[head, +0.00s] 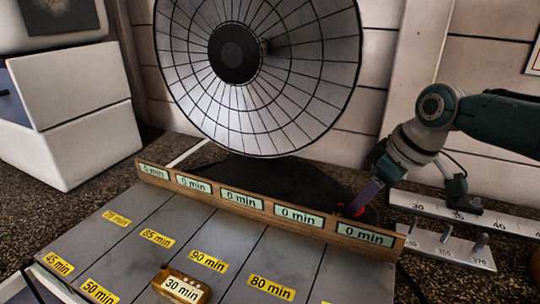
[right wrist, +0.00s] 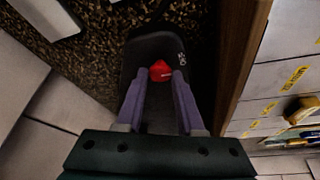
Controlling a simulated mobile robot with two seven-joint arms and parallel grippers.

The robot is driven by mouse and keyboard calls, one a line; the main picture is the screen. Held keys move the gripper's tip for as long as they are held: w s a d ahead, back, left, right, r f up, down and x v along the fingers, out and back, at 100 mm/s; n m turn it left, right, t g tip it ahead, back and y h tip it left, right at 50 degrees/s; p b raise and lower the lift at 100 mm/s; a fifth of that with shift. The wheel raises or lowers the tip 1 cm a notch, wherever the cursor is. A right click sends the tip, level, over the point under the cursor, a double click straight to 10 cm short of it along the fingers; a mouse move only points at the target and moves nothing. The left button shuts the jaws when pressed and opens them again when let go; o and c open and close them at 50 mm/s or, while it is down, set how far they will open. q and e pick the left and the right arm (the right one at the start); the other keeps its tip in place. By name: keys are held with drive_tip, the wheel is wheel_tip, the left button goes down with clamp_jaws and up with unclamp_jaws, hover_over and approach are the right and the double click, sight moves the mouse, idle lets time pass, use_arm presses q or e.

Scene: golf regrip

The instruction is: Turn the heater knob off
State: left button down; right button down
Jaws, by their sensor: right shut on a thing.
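The heater is a large round dish with a wire grille (head: 300,75) on a flat black base (head: 265,172). Its red knob (head: 358,209) sits at the right end of the base, partly hidden by my gripper. In the right wrist view the red knob (right wrist: 160,71) lies between my fingertips. Small white marks show on the black base (right wrist: 150,48) beside it, too small to read surely. My right gripper (head: 361,204) reaches down from the right, its purple fingers shut on the knob, also seen in the wrist view (right wrist: 160,75). My left gripper is not in view.
A wooden rail (head: 255,205) with several "0 min" displays stands close in front of the heater base. Before it lies a grey board (head: 340,275) with yellow minute labels. A yellow-brown "30 min" block (head: 166,275) sits there. A numbered white rack (head: 440,243) with pegs is at right.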

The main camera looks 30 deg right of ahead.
idle(0.3)
drive_tip(key=c, duration=0.5)
unclamp_jaws()
drive_tip(key=shift+c, duration=0.2)
drive_tip(key=shift+r, duration=0.15)
drive_tip(key=p+v, duration=0.2)
drive_tip(key=v, duration=0.7)
drive_tip(key=shift+s+r, duration=0.15)
drive_tip(key=shift+r, duration=0.15)
